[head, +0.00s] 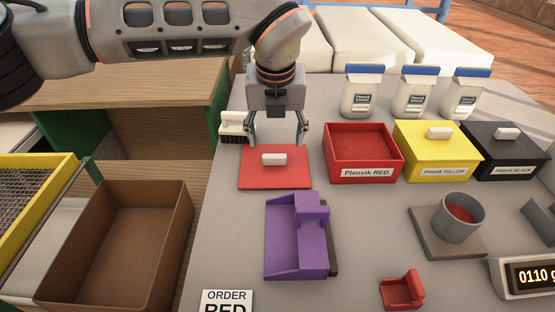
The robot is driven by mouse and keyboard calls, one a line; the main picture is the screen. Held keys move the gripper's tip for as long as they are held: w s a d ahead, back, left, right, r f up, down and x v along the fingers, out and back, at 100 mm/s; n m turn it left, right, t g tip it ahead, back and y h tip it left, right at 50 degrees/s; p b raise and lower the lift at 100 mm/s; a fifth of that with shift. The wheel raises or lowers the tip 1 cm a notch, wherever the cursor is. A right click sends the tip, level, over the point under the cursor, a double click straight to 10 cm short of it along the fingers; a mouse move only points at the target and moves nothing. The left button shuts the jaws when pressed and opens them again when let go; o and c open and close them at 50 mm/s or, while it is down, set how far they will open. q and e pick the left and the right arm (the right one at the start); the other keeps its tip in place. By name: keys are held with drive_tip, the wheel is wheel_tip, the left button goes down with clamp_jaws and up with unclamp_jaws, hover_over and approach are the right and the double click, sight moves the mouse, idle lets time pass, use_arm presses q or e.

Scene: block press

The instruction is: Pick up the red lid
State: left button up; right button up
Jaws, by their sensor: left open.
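The red lid (262,173) lies flat on the grey table, with a white handle (274,159) on its top. My left gripper (277,138) points down just above and behind the lid's handle. Its two fingers are spread apart with nothing between them. The red box labelled Plenvik RED (363,175) stands open to the right of the lid. My right gripper is not in view.
A purple press (297,247) stands just in front of the lid. Lidded yellow (437,151) and black (507,151) boxes stand right. A white brush (232,124) is close behind the gripper's left finger. A cup (459,219), red scoop (402,290) and brown bin (120,240) are nearer.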

sight(274, 156)
use_arm(q)
drive_tip(key=shift+x, duration=1)
drive_tip(key=x, duration=0.1)
drive_tip(key=b+x, duration=0.1)
drive_tip(key=x, duration=0.2)
drive_tip(key=shift+a+f+b, duration=0.25)
drive_tip(key=shift+b, duration=0.15)
drive_tip(key=shift+w+f, duration=0.15)
drive_tip(key=shift+f, duration=0.1)
drive_tip(key=shift+r, duration=0.2)
drive_tip(key=shift+c, duration=1.2)
drive_tip(key=c, duration=1)
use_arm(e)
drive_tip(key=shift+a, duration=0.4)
